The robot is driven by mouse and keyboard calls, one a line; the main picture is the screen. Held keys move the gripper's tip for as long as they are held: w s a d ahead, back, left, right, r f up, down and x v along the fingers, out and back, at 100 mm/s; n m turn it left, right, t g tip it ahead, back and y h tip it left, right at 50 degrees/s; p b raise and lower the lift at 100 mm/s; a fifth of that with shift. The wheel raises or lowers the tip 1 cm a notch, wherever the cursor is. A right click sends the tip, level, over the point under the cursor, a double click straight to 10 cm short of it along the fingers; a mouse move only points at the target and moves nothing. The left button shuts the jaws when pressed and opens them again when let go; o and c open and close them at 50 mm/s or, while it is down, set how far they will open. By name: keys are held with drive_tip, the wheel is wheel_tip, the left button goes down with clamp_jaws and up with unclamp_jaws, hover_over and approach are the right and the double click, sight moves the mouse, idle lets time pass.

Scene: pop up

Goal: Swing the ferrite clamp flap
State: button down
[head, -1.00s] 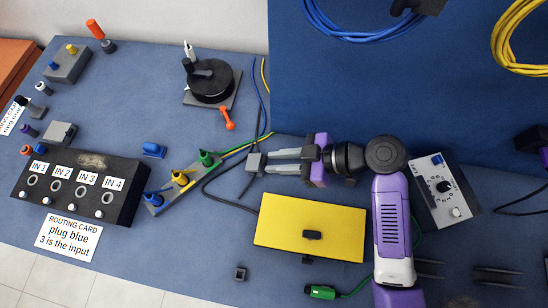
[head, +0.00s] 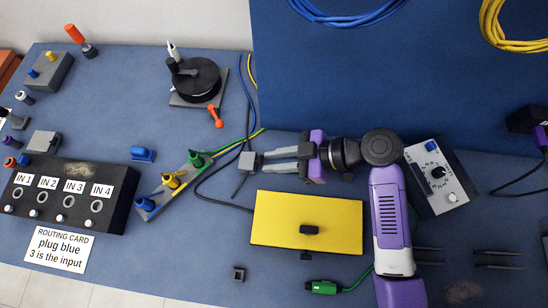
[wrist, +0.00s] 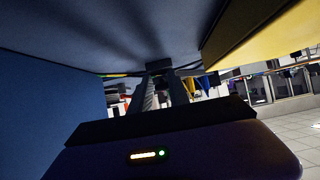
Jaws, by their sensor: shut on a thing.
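The ferrite clamp (head: 248,162) is a small grey block on the black cable that lies on the blue bench, left of my arm. My gripper (head: 268,160) points left, low over the bench, with its two grey fingers at the clamp's right side. The fingers are shut on the clamp's flap, which the fingertips largely hide; its angle cannot be told. In the wrist view, my gripper's fingers (wrist: 160,78) converge on a dark block, the clamp (wrist: 158,64).
A yellow box (head: 275,232) with a black knob lies just in front of my gripper. A blue upright panel (head: 400,80) stands behind. A connector strip (head: 160,202), an input box (head: 118,212) and a cable reel (head: 196,84) are to the left. A dial box (head: 447,198) is right of my arm.

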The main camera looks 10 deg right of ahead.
drive_tip(key=shift+s+d+f+b, duration=0.1)
drive_tip(key=shift+d+f+b, duration=0.15)
drive_tip(key=shift+f+b, duration=0.25)
drive_tip(key=shift+f, duration=0.4)
drive_tip(key=c, duration=2.2)
unclamp_jaws()
drive_tip(key=c, duration=1.7)
unclamp_jaws()
drive_tip(key=shift+d, duration=0.1)
